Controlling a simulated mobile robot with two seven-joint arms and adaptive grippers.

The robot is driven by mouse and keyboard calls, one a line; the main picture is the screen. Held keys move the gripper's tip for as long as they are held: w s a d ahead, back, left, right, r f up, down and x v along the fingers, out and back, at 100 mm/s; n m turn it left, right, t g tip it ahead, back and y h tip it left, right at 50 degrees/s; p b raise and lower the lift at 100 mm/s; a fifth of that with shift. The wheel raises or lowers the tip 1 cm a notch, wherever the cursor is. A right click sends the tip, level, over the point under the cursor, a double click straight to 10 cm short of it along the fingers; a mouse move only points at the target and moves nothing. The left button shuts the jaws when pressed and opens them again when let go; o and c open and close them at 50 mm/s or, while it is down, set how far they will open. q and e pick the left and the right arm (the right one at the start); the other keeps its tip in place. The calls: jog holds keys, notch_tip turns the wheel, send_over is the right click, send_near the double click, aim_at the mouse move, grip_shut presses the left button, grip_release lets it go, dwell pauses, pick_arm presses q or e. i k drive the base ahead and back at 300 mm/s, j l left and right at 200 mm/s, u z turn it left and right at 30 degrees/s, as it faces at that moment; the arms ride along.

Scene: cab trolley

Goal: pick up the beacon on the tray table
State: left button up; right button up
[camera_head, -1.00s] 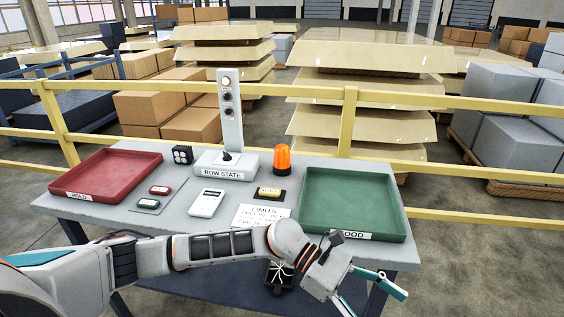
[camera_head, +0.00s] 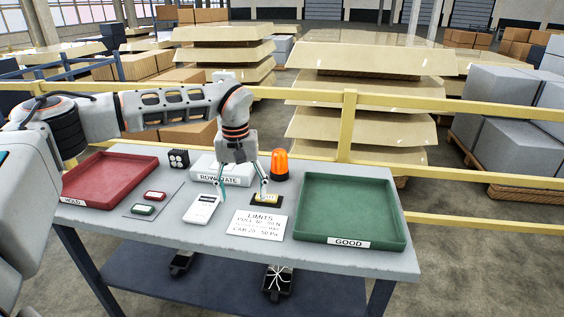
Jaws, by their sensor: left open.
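The beacon (camera_head: 280,165) is an orange dome on a dark base. It stands upright at the back of the grey table (camera_head: 190,235), left of the green tray. My left gripper (camera_head: 242,194) hangs down over the table, just left of the beacon and in front of the row state box (camera_head: 222,171). Its fingers are spread and empty, apart from the beacon. The right fingertip is close to a small yellow-labelled block on a dark pad (camera_head: 267,200); I cannot tell whether they touch.
A green GOOD tray (camera_head: 350,240) fills the table's right end and a red HOLD tray (camera_head: 110,180) the left. A white handheld device (camera_head: 202,209), a limits sheet (camera_head: 258,222) and a black lamp block (camera_head: 179,158) lie between. A yellow rail (camera_head: 349,125) runs behind the table.

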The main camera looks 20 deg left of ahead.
aim_at(280, 170)
jog(key=i, duration=0.9)
